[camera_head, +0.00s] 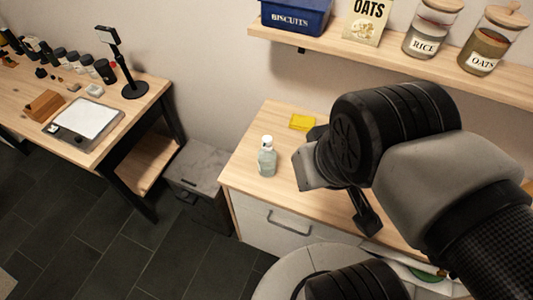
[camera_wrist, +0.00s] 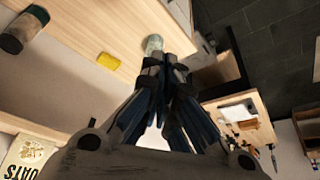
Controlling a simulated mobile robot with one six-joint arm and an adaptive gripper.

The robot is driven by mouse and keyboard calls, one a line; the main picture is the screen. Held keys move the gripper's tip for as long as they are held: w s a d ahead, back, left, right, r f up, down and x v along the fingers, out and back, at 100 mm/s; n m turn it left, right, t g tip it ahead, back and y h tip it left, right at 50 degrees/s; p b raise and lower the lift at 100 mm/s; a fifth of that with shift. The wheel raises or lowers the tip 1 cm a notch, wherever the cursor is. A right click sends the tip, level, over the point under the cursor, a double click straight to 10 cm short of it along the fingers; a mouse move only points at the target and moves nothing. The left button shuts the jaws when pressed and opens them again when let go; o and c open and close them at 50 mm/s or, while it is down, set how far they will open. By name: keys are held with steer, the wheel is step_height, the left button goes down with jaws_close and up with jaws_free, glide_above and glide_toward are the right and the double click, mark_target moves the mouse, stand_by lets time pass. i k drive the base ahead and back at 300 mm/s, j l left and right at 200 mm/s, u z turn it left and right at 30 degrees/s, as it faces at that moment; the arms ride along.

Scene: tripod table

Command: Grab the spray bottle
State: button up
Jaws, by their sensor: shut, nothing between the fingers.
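The spray bottle (camera_head: 267,157), pale and translucent with a white top, stands upright near the left end of the wooden counter (camera_head: 245,172). In the wrist view the bottle (camera_wrist: 154,43) shows just beyond my fingertips, its lower part partly hidden by them. My gripper (camera_wrist: 166,62) is shut and empty, its fingers together. In the head view the gripper is mostly hidden by my wrist, which is to the right of the bottle. The bottle is not between the fingers.
A yellow sponge (camera_head: 302,122) lies behind the bottle on the counter. A wall shelf (camera_head: 380,62) above holds a blue biscuit tin (camera_head: 296,16), an oats packet (camera_head: 366,20) and jars. A grey box (camera_head: 200,172) and a table with a scale (camera_head: 85,120) stand to the left.

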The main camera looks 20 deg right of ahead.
mark_target(266, 155)
steer(key=i+j, duration=0.1)
steer(key=j, duration=0.25)
steer(key=i+j+z, duration=0.1)
steer(key=j, duration=0.25)
steer(key=i+j, duration=0.15)
steer(key=j, duration=0.25)
steer(key=i+j+z, duration=0.1)
steer(key=j, duration=0.25)
